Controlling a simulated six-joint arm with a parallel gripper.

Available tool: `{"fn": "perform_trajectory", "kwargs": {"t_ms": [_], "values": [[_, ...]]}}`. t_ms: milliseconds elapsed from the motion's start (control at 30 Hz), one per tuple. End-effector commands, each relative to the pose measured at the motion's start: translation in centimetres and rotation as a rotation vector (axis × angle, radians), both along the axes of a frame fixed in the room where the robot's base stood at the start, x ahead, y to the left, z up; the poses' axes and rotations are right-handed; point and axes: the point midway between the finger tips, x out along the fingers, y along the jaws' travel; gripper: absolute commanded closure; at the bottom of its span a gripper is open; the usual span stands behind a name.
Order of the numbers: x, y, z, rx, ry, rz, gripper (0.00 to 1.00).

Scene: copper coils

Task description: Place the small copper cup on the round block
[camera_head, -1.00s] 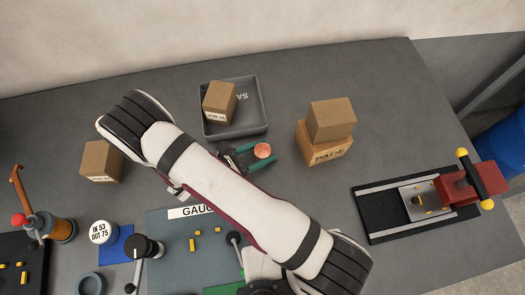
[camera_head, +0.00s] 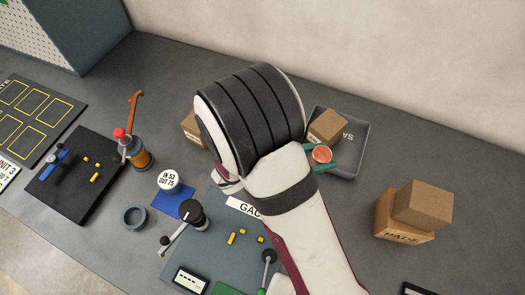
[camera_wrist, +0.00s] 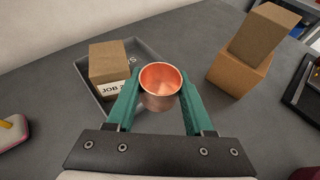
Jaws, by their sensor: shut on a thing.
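The small copper cup (camera_wrist: 160,88) is upright between the green fingers of my gripper (camera_wrist: 159,95) in the wrist view, its open mouth facing up. In the head view, the cup (camera_head: 321,154) shows at the near left side of the grey tray, with my gripper (camera_head: 328,162) around it, partly hidden by my arm. My gripper is shut on the cup. A white-topped round block (camera_head: 169,180) marked "IN 53 OUT 75" stands at the corner of a blue square, left of my arm and well apart from the cup.
A grey tray (camera_head: 349,167) holds a cardboard box (camera_head: 327,127). Two stacked boxes (camera_head: 405,213) stand to the right; another box (camera_head: 191,128) is partly behind my arm. A grey ring (camera_head: 133,218), a black knob (camera_head: 190,213) and an orange-handled device (camera_head: 134,148) surround the round block.

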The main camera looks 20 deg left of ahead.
Motion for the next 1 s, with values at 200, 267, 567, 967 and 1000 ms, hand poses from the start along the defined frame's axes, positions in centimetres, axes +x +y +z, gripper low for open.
{"fn": "perform_trajectory", "kwargs": {"t_ms": [200,267,567,967,1000], "values": [[-1.0,11.4,1.8,0.007,-0.002,0.504,1.0],[-2.2,14.8,2.4,0.006,-0.004,0.65,1.0],[-8.7,24.4,4.1,-0.016,-0.011,1.105,1.0],[-15.1,31.9,-1.2,-0.019,-0.012,1.139,1.0],[-15.6,32.5,-1.7,-0.019,-0.011,1.139,1.0]]}}
